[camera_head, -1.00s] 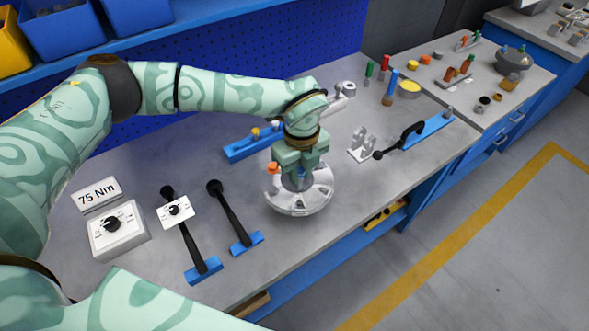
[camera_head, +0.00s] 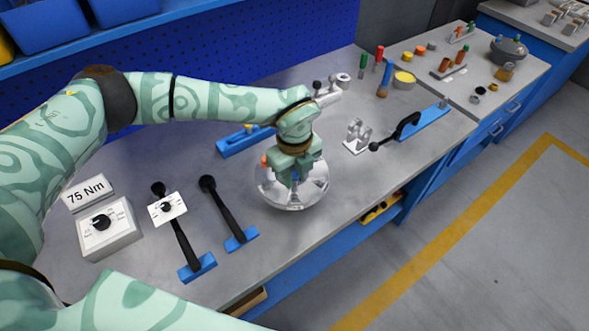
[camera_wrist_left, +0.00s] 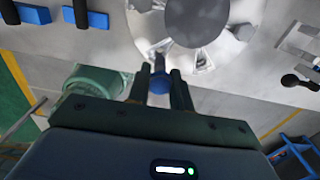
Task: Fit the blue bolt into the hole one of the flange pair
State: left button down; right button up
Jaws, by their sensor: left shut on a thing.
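The flanged shell (camera_head: 318,190) is a round pale metal piece on the bench, with holes around its rim; it also shows in the left wrist view (camera_wrist_left: 243,32). My left gripper (camera_head: 295,183) is over the flange and covers part of it. In the left wrist view, my left gripper (camera_wrist_left: 160,80) is shut on the blue bolt (camera_wrist_left: 159,86), whose grey shank points to the flange rim. Whether its tip is in a hole or above it, I cannot tell. An orange-topped bolt (camera_head: 264,160) is at the flange's left edge.
Two black-handled tools (camera_head: 223,210) and a dial box (camera_head: 108,228) with a 75 Nm sign (camera_head: 86,193) stand left of the flange. A blue holder (camera_head: 243,141) is behind it. A white bracket (camera_head: 357,138) and black-handled tool (camera_head: 408,127) are to the right.

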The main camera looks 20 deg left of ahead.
aim_at(294, 191)
pick_arm(q)
jog(key=shift+f, duration=0.7)
pick_arm(e)
jog(key=shift+d+f, duration=0.2)
jog(key=shift+f, duration=0.2)
jog(key=shift+d, duration=0.2)
pick_arm(q)
jog(key=shift+p, duration=0.45)
pick_arm(e)
jog(key=shift+w+a+r, duration=0.1)
jog(key=shift+a+r, duration=0.1)
jog(key=shift+r, duration=0.45)
pick_arm(q)
jog(key=shift+f, duration=0.3)
pick_arm(e)
jog(key=shift+d+f, duration=0.15)
jog(key=shift+f, duration=0.05)
